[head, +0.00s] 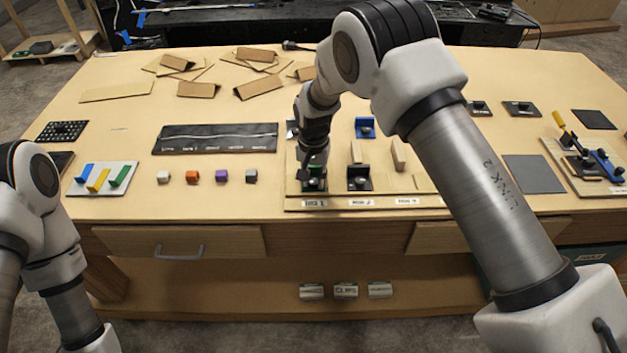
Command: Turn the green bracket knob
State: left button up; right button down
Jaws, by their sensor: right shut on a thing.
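The green bracket (314,185) sits at the front left of the wooden console board (290,196), above the leftmost white label. My right gripper (313,170) reaches down onto it from above and is shut on its knob. The fingers cover most of the knob, so its angle cannot be told. My left arm shows at the left edge, but its gripper is out of the picture.
A black bracket (359,184) stands just right of the green one, and a blue bracket (365,128) behind. Small coloured cubes (192,177) and a white tray (76,188) lie left. Cardboard pieces (260,88) lie at the back.

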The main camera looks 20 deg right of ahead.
aim_at(314, 181)
jog(key=shift+w+m, duration=0.1)
jog(key=shift+m, duration=0.2)
jog(key=c, duration=0.9)
grip_release()
jog(key=shift+c, duration=0.2)
notch_tip(314, 181, up, 12)
jog(key=shift+f, duration=0.1)
